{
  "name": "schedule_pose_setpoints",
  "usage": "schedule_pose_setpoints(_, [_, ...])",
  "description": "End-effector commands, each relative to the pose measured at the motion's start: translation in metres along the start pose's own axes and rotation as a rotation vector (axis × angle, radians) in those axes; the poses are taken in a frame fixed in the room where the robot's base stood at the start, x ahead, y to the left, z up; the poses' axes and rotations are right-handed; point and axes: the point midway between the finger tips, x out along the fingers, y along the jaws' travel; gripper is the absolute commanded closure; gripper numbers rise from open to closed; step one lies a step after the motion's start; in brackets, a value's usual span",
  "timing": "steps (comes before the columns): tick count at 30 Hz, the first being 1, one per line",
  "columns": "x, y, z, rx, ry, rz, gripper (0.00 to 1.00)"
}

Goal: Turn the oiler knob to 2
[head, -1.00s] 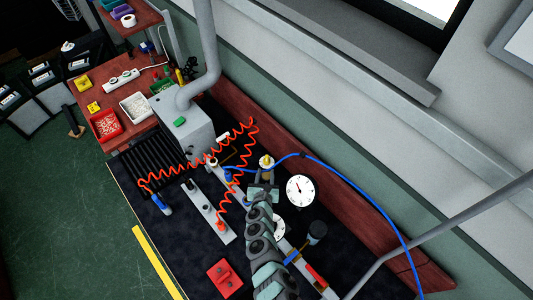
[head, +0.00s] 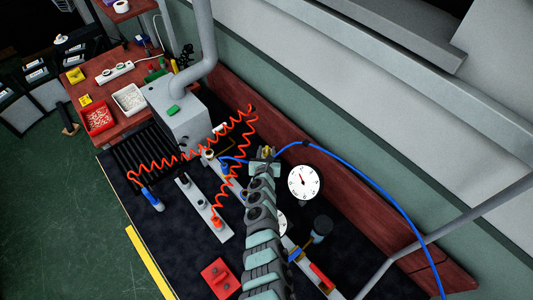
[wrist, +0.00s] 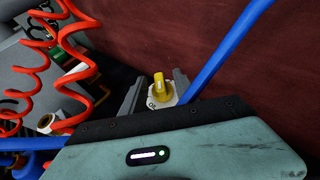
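A yellow knob (wrist: 159,88) stands on a pale dial plate (wrist: 164,101) in the wrist view. Dark marks show at the plate's left edge, but I cannot read them or tell the knob's setting. My gripper (wrist: 157,90) is open, with one finger on either side of the knob and gaps between; I cannot tell how deep the fingers reach. In the head view, my gripper (head: 264,160) is at the yellow knob (head: 267,150), which is mostly hidden by it.
A blue hose (head: 363,174) arches right of the knob and passes close to the right finger. A white round gauge (head: 303,182) stands to the right. Coiled orange hoses (head: 185,150) lie to the left. A reddish backboard (head: 350,207) runs behind.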

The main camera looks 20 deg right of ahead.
Motion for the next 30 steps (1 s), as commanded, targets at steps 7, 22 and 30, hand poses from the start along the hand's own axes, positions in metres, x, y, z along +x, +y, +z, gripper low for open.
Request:
schedule_pose_setpoints(7, [-0.0002,0.0005,0.0008,0.0,-0.001,0.001,0.69])
schedule_pose_setpoints(22, [-0.0002,0.0007,0.001,0.001,-0.001,0.001,1.0])
schedule_pose_setpoints(30, [-0.0002,0.0009,0.0011,0.001,-0.001,0.0,1.0])
